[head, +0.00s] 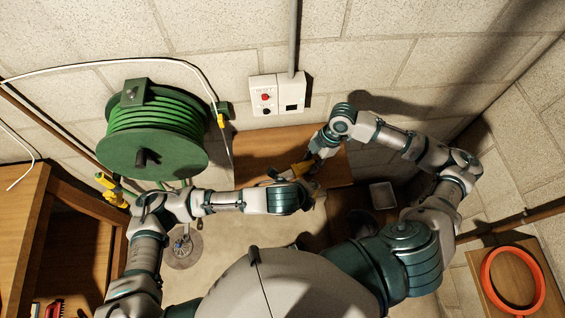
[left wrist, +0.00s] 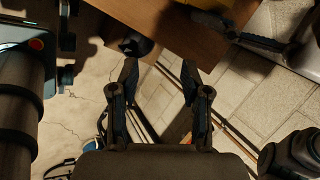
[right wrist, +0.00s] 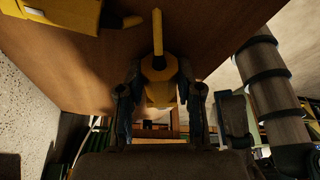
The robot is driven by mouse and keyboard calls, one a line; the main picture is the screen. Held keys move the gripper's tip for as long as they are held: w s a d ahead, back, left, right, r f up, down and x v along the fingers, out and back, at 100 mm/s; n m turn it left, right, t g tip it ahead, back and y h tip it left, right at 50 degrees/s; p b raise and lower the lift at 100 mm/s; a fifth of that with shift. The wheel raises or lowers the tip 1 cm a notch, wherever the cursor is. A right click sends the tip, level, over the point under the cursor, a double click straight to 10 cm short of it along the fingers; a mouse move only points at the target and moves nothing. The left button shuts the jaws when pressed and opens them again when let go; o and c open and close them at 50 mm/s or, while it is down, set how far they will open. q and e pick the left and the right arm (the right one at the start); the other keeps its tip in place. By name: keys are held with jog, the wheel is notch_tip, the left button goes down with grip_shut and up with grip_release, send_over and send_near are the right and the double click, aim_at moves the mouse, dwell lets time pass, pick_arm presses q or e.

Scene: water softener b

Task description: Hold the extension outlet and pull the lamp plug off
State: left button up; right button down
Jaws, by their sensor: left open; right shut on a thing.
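My right gripper (head: 305,168) is over the wooden bench by the wall, shut on a yellow connector (right wrist: 158,84). The connector tapers to a thin yellow end that points away from the gripper. I cannot tell whether it is the extension outlet or the lamp plug. My left gripper (left wrist: 160,78) is open, with nothing between its fingers. In the head view the left forearm ends close to the right gripper, and its fingers are hard to make out. A larger yellow thing (right wrist: 268,14) cannot be confirmed; another yellow body (right wrist: 30,8) is at the upper left of the right wrist view.
A green cable reel (head: 152,150) stands at left, with a yellow connector (head: 112,190) beside it. A wall box with a red button (head: 265,96) is above the wooden bench (head: 262,142). An orange ring (head: 513,250) lies at lower right.

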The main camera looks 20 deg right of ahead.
aim_at(283, 176)
pick_arm(q)
jog(key=w+n, duration=0.1)
jog(key=n, duration=0.1)
jog(key=w+a+r+n+y, duration=0.1)
jog(key=w, duration=0.1)
jog(key=w+a+n+y, duration=0.1)
jog(key=w+n, duration=0.1)
jog(key=shift+a+r+n, duration=0.15)
jog(key=shift+r+n, duration=0.15)
jog(key=shift+r, duration=0.05)
pick_arm(e)
jog(key=shift+f, duration=0.1)
pick_arm(q)
jog(key=w+a+r+n, duration=0.1)
jog(key=n, duration=0.1)
jog(key=w+r+n+g+y, duration=0.1)
jog(key=n, duration=0.2)
jog(key=w+a+r+n+g+y, duration=0.1)
jog(key=n, duration=0.1)
jog(key=shift+a+r+n, duration=0.3)
jog(key=shift+r, duration=0.1)
jog(key=shift+w+a+r+n+y, duration=0.1)
jog(key=shift+a+r+n+y, duration=0.2)
jog(key=shift+n, duration=0.4)
jog(key=f, duration=0.4)
jog(key=d+f, duration=0.1)
jog(key=f, duration=0.2)
jog(key=shift+f, duration=0.35)
jog(key=shift+c, duration=0.8)
grip_shut()
